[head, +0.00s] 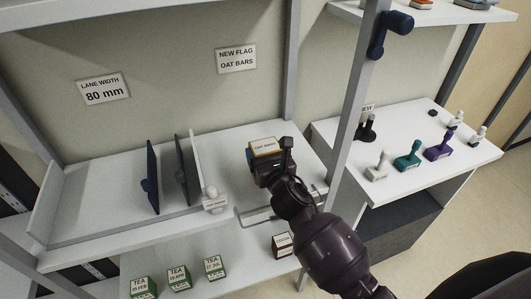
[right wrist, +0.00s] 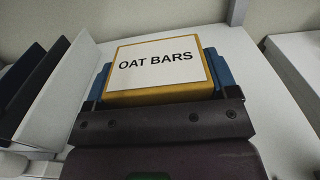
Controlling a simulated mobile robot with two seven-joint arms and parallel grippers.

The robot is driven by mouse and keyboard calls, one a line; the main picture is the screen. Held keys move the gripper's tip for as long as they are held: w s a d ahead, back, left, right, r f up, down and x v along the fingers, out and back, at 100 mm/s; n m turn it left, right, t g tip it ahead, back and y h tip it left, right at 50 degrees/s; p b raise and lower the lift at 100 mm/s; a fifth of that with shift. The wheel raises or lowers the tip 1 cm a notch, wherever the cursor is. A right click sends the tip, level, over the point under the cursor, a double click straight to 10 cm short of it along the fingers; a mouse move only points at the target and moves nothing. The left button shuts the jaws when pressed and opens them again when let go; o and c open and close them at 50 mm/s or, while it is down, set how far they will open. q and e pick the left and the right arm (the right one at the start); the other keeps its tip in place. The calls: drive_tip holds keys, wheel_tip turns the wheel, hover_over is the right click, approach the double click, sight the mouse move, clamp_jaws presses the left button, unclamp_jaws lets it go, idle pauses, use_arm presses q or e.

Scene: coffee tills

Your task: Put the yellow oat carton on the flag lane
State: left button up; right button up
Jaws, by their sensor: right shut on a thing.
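The yellow oat carton (head: 264,146), with a white top label reading OAT BARS, is between the fingers of my right gripper (head: 266,155). In the right wrist view the carton (right wrist: 160,68) is upright, with the blue fingers of the gripper (right wrist: 163,82) on either side. The carton is over the right part of the white shelf (head: 240,150), right of the white divider (head: 197,160). I cannot tell whether its base touches the shelf; its lower part is hidden. A small white flag sign (head: 215,203) is at the shelf's front, too small to read. My left gripper is not in view.
Two dark dividers (head: 153,178) (head: 182,168) stand left of the white one. Wall signs read LANE WIDTH 80 mm (head: 102,89) and NEW FLAG OAT BARS (head: 236,59). Green TEA cartons (head: 178,279) and a brown carton (head: 282,244) stand lower. A grey post (head: 352,110) is at right.

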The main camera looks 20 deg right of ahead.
drive_tip(key=shift+f, duration=0.1)
drive_tip(key=o, duration=0.9)
drive_tip(key=shift+c, duration=0.2)
drive_tip(key=shift+r, duration=0.2)
drive_tip(key=s, duration=1.2)
drive_tip(key=shift+d, duration=0.2)
